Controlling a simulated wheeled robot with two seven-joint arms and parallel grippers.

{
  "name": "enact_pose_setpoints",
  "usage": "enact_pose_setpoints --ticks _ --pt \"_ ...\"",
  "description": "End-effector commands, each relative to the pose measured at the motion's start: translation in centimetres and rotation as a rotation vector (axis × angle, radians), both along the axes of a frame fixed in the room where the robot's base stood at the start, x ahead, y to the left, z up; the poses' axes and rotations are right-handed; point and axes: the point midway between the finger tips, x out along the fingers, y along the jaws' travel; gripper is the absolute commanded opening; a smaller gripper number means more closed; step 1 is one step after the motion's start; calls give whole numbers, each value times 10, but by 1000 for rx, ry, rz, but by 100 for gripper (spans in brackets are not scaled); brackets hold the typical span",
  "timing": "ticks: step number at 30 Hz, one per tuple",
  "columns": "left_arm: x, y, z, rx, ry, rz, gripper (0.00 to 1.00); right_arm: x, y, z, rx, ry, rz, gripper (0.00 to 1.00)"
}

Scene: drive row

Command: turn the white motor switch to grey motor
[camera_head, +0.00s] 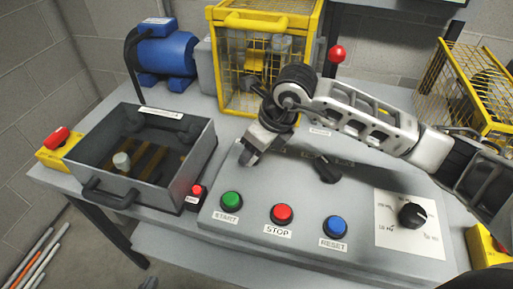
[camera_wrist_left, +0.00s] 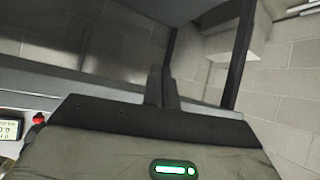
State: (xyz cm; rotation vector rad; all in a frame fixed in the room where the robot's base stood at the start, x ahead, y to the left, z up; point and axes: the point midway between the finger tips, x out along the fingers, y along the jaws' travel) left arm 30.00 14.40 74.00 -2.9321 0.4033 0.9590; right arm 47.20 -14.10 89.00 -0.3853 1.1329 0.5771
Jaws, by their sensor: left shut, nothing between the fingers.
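I cannot tell which one is the motor switch. A blue motor (camera_head: 167,54) stands at the back left. No grey motor is clear.
Green (camera_head: 231,201), red (camera_head: 281,214) and blue (camera_head: 335,227) buttons line the console's front. A grey open box (camera_head: 205,148) stands left. A yellow cage (camera_head: 225,75) stands behind, with a red ball-topped lever (camera_head: 337,54). Another yellow cage (camera_head: 445,62) is at right.

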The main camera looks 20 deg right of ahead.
Motion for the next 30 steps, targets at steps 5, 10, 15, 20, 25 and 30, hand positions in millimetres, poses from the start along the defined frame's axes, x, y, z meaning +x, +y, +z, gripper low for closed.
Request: enact_pose_setpoints --ticks 5,10,15,20,25,30 --pt "0 -2 -7 -15 -4 1 0 0 1 -1 -1 -5 -155 37" --pt "2 -4 -7 -33 -15 5 0 0 2 -1 0 -3 -285 37" --pt "3 -6 -9 -49 -17 14 0 0 2 0 1 -3 -383 37" --pt "4 -7 -6 -57 -25 18 0 0 2 1 1 -2 -442 37" --pt "4 -6 -7 -61 -26 19 0 -1 3 1 1 -1 -473 37" --pt "4 -6 -7 -61 -23 19 0 0 2 2 1 -2 -483 37"
